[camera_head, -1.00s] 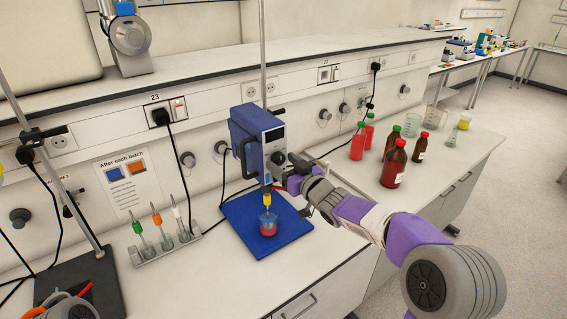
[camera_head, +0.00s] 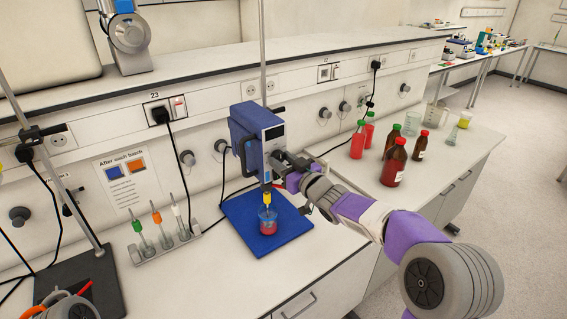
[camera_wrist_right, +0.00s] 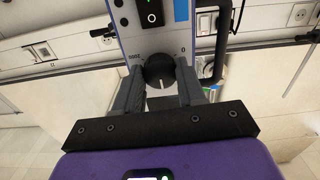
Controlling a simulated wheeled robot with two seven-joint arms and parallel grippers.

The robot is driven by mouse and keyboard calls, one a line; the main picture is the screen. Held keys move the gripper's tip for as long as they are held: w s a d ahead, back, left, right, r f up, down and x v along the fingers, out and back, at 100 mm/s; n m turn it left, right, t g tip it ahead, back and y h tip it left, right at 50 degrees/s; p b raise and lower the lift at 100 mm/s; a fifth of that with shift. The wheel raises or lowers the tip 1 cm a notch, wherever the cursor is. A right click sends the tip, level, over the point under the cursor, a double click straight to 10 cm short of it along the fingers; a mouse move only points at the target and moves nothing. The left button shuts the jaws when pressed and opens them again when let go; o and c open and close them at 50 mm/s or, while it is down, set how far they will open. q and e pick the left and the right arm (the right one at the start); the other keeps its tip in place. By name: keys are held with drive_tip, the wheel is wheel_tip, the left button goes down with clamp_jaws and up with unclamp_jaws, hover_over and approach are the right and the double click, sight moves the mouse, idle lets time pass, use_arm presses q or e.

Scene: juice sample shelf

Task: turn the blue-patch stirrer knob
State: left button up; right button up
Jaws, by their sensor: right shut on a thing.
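The blue stirrer (camera_head: 250,140) hangs on an upright rod over a blue base plate (camera_head: 240,232). My right gripper (camera_wrist_right: 161,76) is shut on the knob, one finger on each side. In the head view my right gripper (camera_head: 281,163) covers the knob. My left gripper is not in view.
A beaker of red liquid (camera_head: 268,225) stands under the stirrer. A rack (camera_head: 165,245) with several coloured-top tools stands to its left. Red and brown bottles (camera_head: 394,163) and glassware stand to the right. Cables hang along the wall. The front bench has bare room.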

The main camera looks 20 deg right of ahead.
drive_tip(key=n+b, duration=0.2)
drive_tip(key=n, duration=0.1)
drive_tip(key=shift+f+n+b, duration=0.15)
drive_tip(key=shift+n+b, duration=0.15)
drive_tip(key=shift+b, duration=0.1)
drive_tip(key=n+b, duration=0.2)
drive_tip(key=n, duration=0.2)
drive_tip(key=shift+n+b, duration=0.3)
drive_tip(key=n+b, duration=0.2)
drive_tip(key=n, duration=0.2)
drive_tip(key=shift+r+n+b, duration=0.2)
drive_tip(key=shift+n+b, duration=0.6)
drive_tip(key=shift+n, duration=1.7)
drive_tip(key=o, duration=1.1)
drive_tip(key=shift+c, duration=0.2)
